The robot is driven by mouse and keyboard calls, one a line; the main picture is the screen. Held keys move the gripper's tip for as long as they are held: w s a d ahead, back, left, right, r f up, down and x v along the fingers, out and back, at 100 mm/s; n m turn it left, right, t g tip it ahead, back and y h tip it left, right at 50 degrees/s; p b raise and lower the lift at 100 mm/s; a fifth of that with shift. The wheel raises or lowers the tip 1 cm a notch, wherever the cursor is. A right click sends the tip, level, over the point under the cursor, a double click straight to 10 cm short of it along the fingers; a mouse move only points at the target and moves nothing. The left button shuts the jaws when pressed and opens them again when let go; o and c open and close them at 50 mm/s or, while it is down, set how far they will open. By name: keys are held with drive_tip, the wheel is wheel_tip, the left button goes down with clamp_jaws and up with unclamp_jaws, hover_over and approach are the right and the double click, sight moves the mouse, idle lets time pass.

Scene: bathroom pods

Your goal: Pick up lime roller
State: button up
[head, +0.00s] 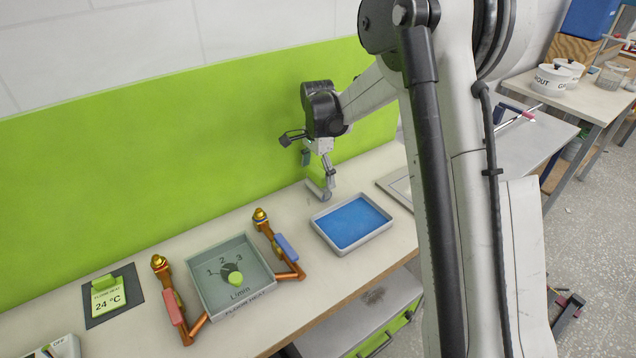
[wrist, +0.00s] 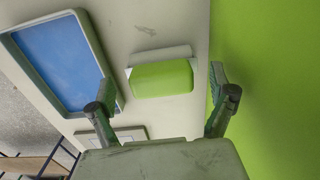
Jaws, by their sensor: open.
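The lime roller (wrist: 162,78) lies on the pale worktop, seen from above in the wrist view as a rounded lime block with a pale grey strip along its far side. My gripper (wrist: 163,92) is open, one finger on each side of the roller with clear gaps, and holds nothing. In the head view my gripper (head: 318,162) hangs over the worktop near the lime wall. A small grey piece (head: 318,191) shows just below it; I cannot make out the roller's lime surface there.
A grey tray with blue contents (head: 318,219) stands close to the roller. A flat framed panel (head: 397,188) lies to its right. The lime wall (wrist: 270,90) rises close beside one finger. A control box (head: 215,250) with copper pipes stands at the left.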

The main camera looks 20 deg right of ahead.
drive_tip(key=shift+w+f, duration=0.15)
drive_tip(key=shift+f, duration=1.8)
drive_tip(key=shift+c, duration=0.5)
drive_tip(key=c, duration=1)
drive_tip(key=shift+r, duration=0.15)
drive_tip(key=shift+r, duration=0.65)
wheel_tip(320, 180, up, 3)
drive_tip(key=shift+f, duration=0.1)
drive_tip(key=s+a+r, duration=0.5)
drive_tip(key=a+r, duration=0.1)
drive_tip(key=a, duration=0.4)
drive_tip(key=shift+s+a+r+b, duration=0.15)
drive_tip(key=shift+r+b, duration=0.2)
